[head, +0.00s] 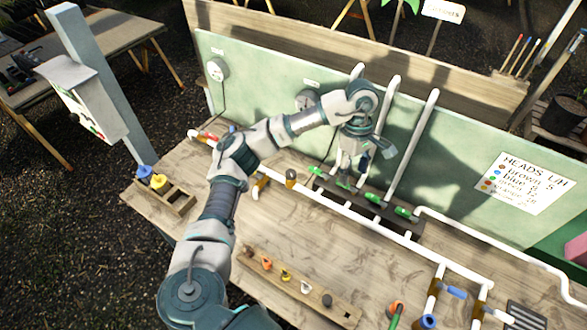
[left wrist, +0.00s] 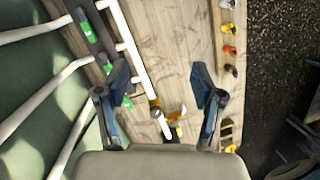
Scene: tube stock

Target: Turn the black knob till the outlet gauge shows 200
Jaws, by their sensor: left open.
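I cannot make out the black knob for certain in either view. A round pale fitting (head: 217,69) is on the green back panel at upper left. My left gripper (head: 349,182) points down over the green-handled valves by the panel. In the left wrist view its two fingers (left wrist: 160,97) are spread, with nothing between them but bench and pipe farther off. My right gripper is not in view.
Green valve handles (head: 374,199) sit on a dark strip below upright white pipes (head: 413,150). A white pipe (head: 362,222) runs along the bench (head: 255,215). A wooden strip (head: 345,312) holds several coloured heads. A small wooden tray (head: 180,205) is at left. The bench's middle is clear.

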